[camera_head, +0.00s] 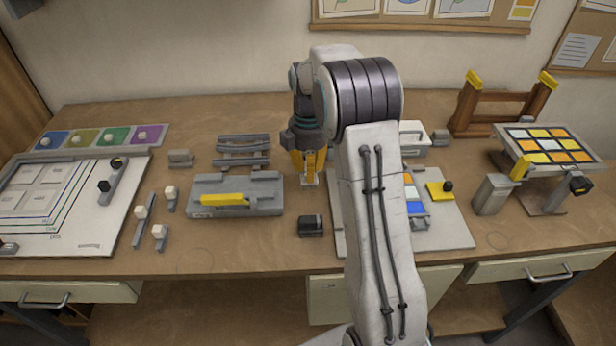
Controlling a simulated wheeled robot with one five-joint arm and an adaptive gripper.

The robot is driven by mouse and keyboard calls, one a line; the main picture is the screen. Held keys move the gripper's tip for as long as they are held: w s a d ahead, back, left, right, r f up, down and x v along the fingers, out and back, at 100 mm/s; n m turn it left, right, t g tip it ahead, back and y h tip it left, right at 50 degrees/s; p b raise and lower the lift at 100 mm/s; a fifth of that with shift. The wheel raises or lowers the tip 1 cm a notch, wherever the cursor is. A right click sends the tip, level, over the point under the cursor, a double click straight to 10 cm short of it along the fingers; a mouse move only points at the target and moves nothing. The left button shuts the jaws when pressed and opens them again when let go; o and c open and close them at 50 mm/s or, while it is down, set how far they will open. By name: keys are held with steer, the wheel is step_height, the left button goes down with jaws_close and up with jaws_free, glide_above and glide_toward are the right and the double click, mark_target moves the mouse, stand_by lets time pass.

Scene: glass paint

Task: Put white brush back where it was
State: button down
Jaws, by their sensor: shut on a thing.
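My gripper (310,172), with yellow fingers, points down over the middle of the table, to the right of a grey slotted rack (243,150). It is shut on a small pale piece (310,182), which looks like the white brush. Only its lower end shows below the fingers; the rest is hidden. I cannot tell whether it touches the table. My arm hides the table behind and to the right of the gripper.
A grey block with a yellow bar (235,208) lies left of my gripper, and a small dark block (311,227) in front. Several white-topped grey pieces (141,212) stand further left, beside a white board (90,232). A tilted colour-tile panel (513,132) is at right.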

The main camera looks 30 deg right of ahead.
steer(key=shift+a+f+p, duration=0.1)
steer(key=shift+f+p, duration=1.4)
steer(key=shift+p, duration=0.45)
steer(key=shift+f+p, duration=0.3)
steer(key=shift+f, duration=0.35)
steer(key=shift+f, duration=0.15)
steer(key=c, duration=1.1)
jaws_free()
